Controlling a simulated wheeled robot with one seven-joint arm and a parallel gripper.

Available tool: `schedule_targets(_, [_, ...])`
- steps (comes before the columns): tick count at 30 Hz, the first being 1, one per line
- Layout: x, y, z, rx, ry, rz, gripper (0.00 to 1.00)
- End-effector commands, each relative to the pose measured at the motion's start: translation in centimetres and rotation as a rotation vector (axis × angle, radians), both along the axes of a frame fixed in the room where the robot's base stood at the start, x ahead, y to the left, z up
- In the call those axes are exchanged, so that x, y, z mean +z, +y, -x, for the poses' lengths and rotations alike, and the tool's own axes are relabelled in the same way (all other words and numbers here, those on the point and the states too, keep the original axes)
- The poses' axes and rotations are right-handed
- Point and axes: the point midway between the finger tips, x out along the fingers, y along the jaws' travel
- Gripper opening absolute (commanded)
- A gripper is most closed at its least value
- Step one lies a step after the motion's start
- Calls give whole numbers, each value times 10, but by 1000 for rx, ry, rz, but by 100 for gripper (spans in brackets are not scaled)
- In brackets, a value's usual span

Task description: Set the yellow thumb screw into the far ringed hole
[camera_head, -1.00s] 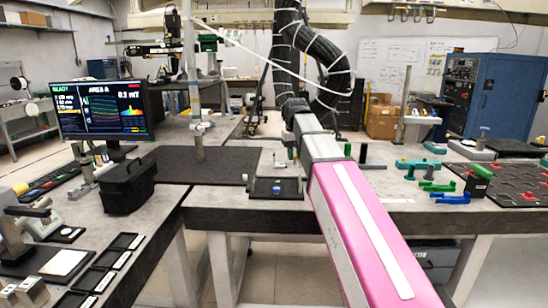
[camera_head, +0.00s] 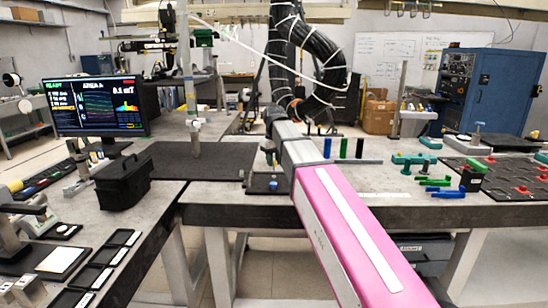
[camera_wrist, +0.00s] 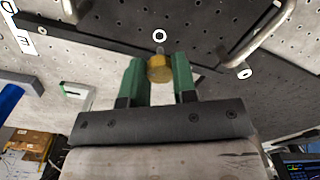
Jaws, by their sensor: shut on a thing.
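In the wrist view, my gripper (camera_wrist: 157,72) is shut on the yellow thumb screw (camera_wrist: 159,69), its round knurled head between the two green fingers. The screw's thin grey shank points up the picture toward a white ringed hole (camera_wrist: 159,35) in the perforated dark plate. The tip shows just short of the ring; I cannot tell its gap from the plate.
In the wrist view, a metal bar handle (camera_wrist: 262,38) rises at the right and a blue part (camera_wrist: 12,98) lies at the left. In the head view, a black tray (camera_head: 262,190) and upright blue (camera_head: 327,147) and green (camera_head: 343,148) cylinders stand near my arm.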

Motion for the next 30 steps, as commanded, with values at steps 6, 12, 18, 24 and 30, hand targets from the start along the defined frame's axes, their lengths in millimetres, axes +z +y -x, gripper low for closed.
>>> schedule_targets(6, [0,0,0,-1,0,0,1])
schedule_targets(12, [-5,0,0,-1,1,0,1])
schedule_targets(18, [-11,0,0,-1,1,0,1])
schedule_targets(24, [-18,0,0,-1,0,0,1])
schedule_targets(30, [-21,0,0,-1,0,0,1])
